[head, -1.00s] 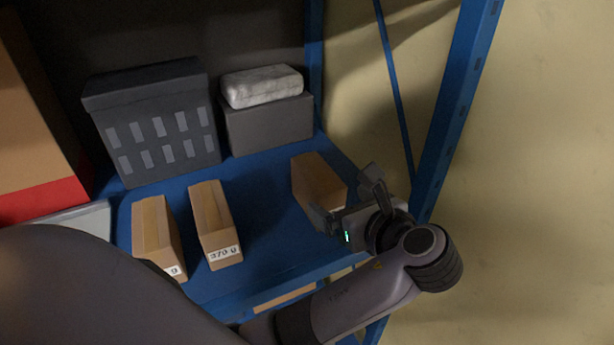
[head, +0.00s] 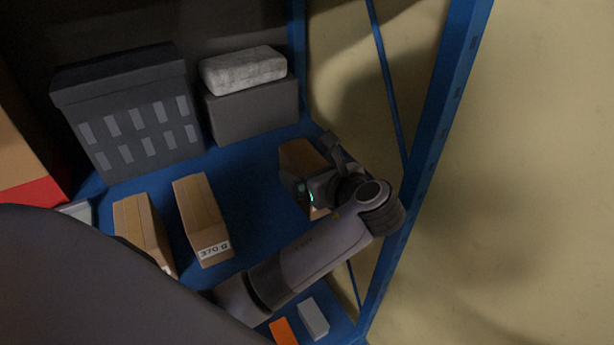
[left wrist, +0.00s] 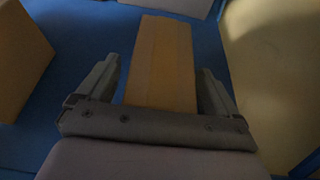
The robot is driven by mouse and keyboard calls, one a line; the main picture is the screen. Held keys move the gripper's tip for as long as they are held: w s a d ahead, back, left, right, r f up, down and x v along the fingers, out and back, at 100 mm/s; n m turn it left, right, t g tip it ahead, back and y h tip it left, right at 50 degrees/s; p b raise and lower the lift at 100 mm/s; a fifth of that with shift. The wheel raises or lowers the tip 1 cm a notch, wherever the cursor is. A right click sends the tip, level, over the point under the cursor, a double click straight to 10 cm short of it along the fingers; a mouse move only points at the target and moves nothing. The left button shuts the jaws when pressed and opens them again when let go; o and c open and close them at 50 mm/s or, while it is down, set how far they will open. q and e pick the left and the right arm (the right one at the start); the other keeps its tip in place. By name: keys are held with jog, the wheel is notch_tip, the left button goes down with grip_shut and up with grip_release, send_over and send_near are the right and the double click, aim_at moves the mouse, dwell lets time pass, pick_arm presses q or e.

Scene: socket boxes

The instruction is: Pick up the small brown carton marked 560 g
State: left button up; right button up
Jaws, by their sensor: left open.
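A small brown carton (head: 297,156) stands at the right end of the blue shelf; its front, and any marking on it, is hidden behind my left gripper (head: 312,167). In the left wrist view the same carton (left wrist: 161,60) lies between the two open fingers of my left gripper (left wrist: 160,88), with a gap visible on its left side. A second brown carton (head: 202,215), marked 370 g, stands to the left. A third brown carton (head: 140,228) is farther left, its label cut off by my arm. I cannot read 560 g on any carton. My right gripper is not in view.
A dark grey crate (head: 130,115) and a grey box (head: 254,110) with a pale wrapped block (head: 243,68) on top stand at the back. A blue upright post (head: 430,150) is close on the right. Orange (head: 284,331) and white (head: 313,319) items lie below.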

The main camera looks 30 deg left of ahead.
pick_arm(q)
jog(key=shift+a, duration=0.1)
jog(key=c, duration=1.1)
jog(key=shift+w, duration=0.1)
jog(key=c, duration=0.4)
jog(key=shift+r, duration=0.1)
